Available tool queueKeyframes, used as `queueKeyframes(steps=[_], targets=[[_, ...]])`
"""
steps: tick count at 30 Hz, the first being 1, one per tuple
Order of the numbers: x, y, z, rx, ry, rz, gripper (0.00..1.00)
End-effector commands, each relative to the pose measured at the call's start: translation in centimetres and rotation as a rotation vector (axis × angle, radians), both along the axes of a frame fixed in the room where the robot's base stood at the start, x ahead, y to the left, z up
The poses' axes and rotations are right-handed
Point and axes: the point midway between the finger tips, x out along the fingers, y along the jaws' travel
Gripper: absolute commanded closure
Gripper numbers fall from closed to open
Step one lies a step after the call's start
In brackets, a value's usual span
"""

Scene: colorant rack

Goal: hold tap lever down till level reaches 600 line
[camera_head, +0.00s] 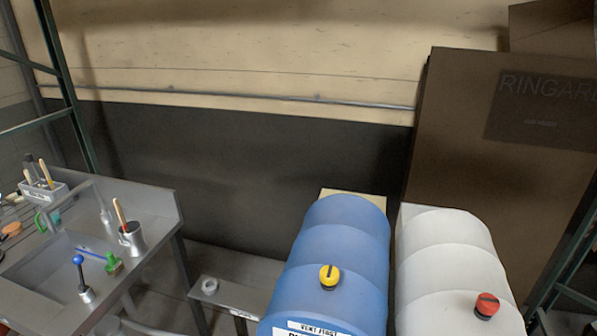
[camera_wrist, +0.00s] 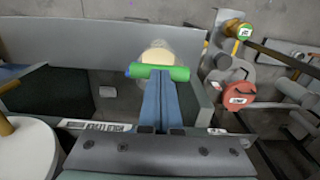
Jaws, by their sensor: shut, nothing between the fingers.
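In the wrist view, a green bar (camera_wrist: 143,72) with a blue end lies across the tips of my gripper (camera_wrist: 161,84). It looks like the tap lever, though I cannot tell for sure. My gripper's two blue-grey fingers are shut together with nothing between them; they reach up to the bar and appear to meet or overlap it. Just behind the bar stands a clear, rounded vessel (camera_wrist: 156,53) with cream-coloured contents. Its marks and the 600 line cannot be read. In the head view my gripper, the tap and the vessel do not show.
The head view shows a blue drum (camera_head: 338,235) with a yellow cap (camera_head: 329,278) and a white drum (camera_head: 445,250) with a red cap (camera_head: 487,305). A sink bench (camera_head: 150,205) with tools stands left. In the wrist view, a red round part (camera_wrist: 238,88) sits right of the fingers.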

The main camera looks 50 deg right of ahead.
Motion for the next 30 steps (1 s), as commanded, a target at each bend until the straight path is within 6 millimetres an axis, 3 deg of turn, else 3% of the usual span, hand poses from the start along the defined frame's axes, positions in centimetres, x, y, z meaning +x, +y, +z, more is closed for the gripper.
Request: queueKeyframes(steps=[8, 18, 30], targets=[[0.0, 0.0, 0.2, 0.001, 0.001, 0.000, 1.00], [0.0, 0.0, 3.6, 0.000, 0.000, 0.000, 1.00], [0.0, 0.0, 3.7, 0.000, 0.000, 0.000, 1.00]])
